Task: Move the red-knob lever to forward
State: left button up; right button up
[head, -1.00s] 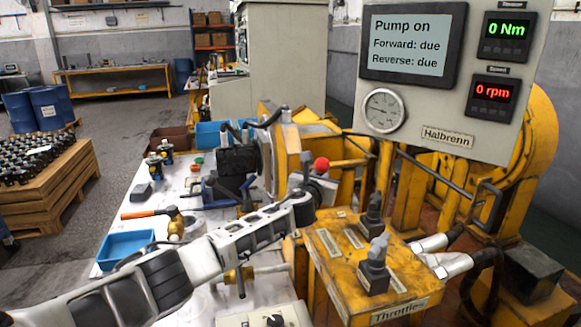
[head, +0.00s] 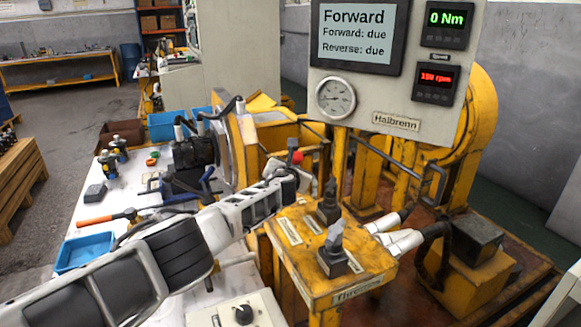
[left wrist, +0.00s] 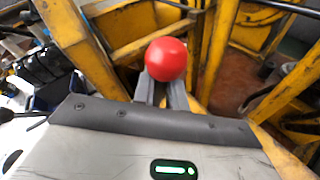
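The red-knob lever shows its red ball (head: 296,157) behind the yellow throttle box in the head view. In the left wrist view the red knob (left wrist: 166,58) sits over the fingertips. My left gripper (head: 289,179) reaches it from the left. Its two grey fingers (left wrist: 161,92) stand close together on either side just below the knob, and look shut on the stem, which is mostly hidden. The display (head: 357,32) reads "Forward", with "Forward: due" and "Reverse: due" below. The speed readout (head: 436,80) shows about 150 rpm; the torque readout (head: 446,14) shows 0 Nm. My right gripper is out of view.
The yellow throttle box (head: 318,268) with two grey and black levers stands just right of my left gripper. The motor (head: 195,152) is behind it. A blue tray (head: 84,252) and an orange-handled hammer (head: 95,221) lie on the white table at the left.

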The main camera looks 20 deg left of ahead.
pick_arm(q)
jog(key=shift+o, duration=1.3)
jog(key=shift+w+d+r, duration=0.1)
jog(key=shift+d, duration=0.15)
jog(key=shift+a, duration=0.1)
